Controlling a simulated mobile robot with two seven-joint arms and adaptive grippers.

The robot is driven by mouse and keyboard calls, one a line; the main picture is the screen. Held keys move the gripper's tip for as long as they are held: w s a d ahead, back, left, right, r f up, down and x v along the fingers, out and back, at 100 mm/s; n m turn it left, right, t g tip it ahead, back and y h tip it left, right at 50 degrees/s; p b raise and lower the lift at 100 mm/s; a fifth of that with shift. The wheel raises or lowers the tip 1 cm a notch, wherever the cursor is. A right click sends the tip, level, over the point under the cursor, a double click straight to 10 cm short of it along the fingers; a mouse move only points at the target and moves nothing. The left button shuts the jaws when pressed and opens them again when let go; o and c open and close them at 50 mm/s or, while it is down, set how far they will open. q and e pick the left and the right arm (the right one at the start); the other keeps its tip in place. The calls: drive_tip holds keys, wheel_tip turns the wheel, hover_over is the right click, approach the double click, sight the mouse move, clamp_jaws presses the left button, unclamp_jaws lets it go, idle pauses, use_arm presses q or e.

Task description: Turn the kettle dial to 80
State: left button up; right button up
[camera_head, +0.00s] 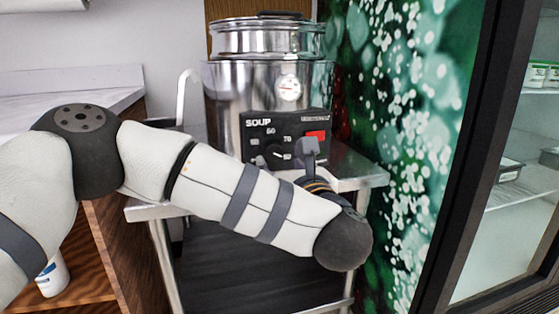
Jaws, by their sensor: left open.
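The steel soup kettle (232,88) stands on a metal stand at the centre back. Its black control panel (257,124) faces me, with numbers around a dark dial (273,153) low on the panel. The 60 and 70 marks are readable; the dial's exact setting is too small to tell. My left arm crosses in front from the left, and its gripper (308,148) points toward the panel, just right of the dial. The gripper is open and appears empty; whether it touches the panel cannot be told. My right gripper is out of view.
A red switch (316,136) sits on the panel's right, close to the gripper. The steel stand (365,173) has a dark lower shelf. A glass-doored fridge (470,180) is at right, a wooden cabinet with a white counter (60,90) at left.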

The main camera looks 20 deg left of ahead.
sight(274, 151)
use_arm(q)
drive_tip(key=x, duration=0.5)
drive_tip(key=shift+w, duration=0.15)
drive_tip(key=c, duration=1.1)
